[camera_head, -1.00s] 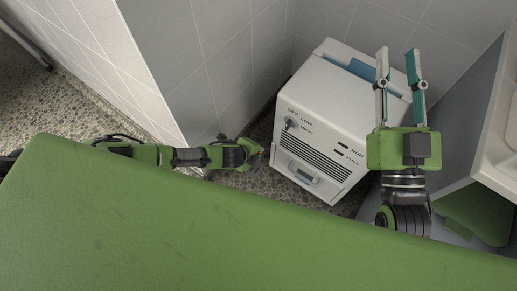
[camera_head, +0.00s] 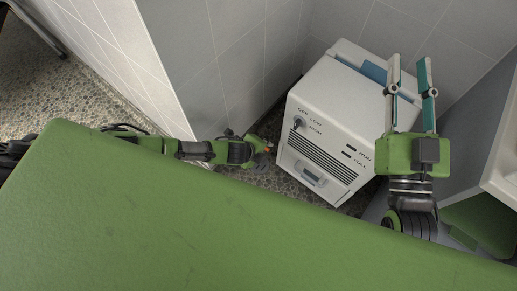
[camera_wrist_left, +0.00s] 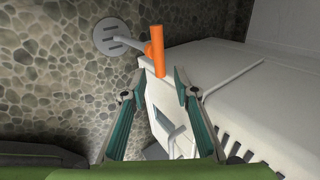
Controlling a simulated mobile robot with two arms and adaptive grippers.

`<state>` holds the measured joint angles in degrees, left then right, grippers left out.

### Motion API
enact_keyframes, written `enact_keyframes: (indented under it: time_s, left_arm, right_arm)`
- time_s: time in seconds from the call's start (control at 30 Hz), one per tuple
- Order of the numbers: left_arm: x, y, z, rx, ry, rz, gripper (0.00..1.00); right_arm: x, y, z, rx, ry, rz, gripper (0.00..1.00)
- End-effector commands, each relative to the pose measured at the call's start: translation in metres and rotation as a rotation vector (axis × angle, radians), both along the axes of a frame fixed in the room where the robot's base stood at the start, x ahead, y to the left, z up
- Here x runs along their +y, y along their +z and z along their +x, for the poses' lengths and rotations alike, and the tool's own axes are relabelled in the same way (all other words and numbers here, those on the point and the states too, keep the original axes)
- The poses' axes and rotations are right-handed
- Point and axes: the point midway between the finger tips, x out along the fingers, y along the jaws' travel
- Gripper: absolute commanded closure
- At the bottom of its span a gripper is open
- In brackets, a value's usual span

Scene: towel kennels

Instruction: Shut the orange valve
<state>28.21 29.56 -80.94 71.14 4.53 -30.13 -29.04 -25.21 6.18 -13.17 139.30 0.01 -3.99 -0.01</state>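The orange valve (camera_wrist_left: 156,50) shows in the left wrist view as an upright orange handle just beyond my left fingertips, by a thin grey pipe and above a white part. My left gripper (camera_wrist_left: 157,88) is open, its two teal fingers spread either side of the line to the valve; I see no contact. My right gripper (camera_head: 409,60) is open and empty, above the machine's right side.
The white machine (camera_head: 322,120) with a knob and vents stands close to the tiled wall (camera_head: 235,60). A round floor drain (camera_wrist_left: 112,37) lies on the pebbled floor. A grey panel and white basin (camera_head: 504,165) stand at the right, near my right arm.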

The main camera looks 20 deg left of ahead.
Motion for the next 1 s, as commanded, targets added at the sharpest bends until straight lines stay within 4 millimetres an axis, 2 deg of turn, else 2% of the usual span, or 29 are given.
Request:
enact_keyframes:
  time_s: [0.6,0.8,1.0]
  left_arm:
    - [0.019,0.079,-0.05,0.0,-0.002,0.001,0.72]
    - [0.022,0.092,-0.057,-0.001,-0.001,0.002,0.72]
    - [0.022,0.093,-0.058,-0.001,-0.001,0.002,0.72]
  right_arm:
    - [0.0,0.0,0.0,0.0,0.0,0.0,0.73]
    - [0.0,0.0,0.0,0.0,0.0,0.0,0.73]
    - [0.0,0.0,0.0,0.0,0.0,0.0,0.73]
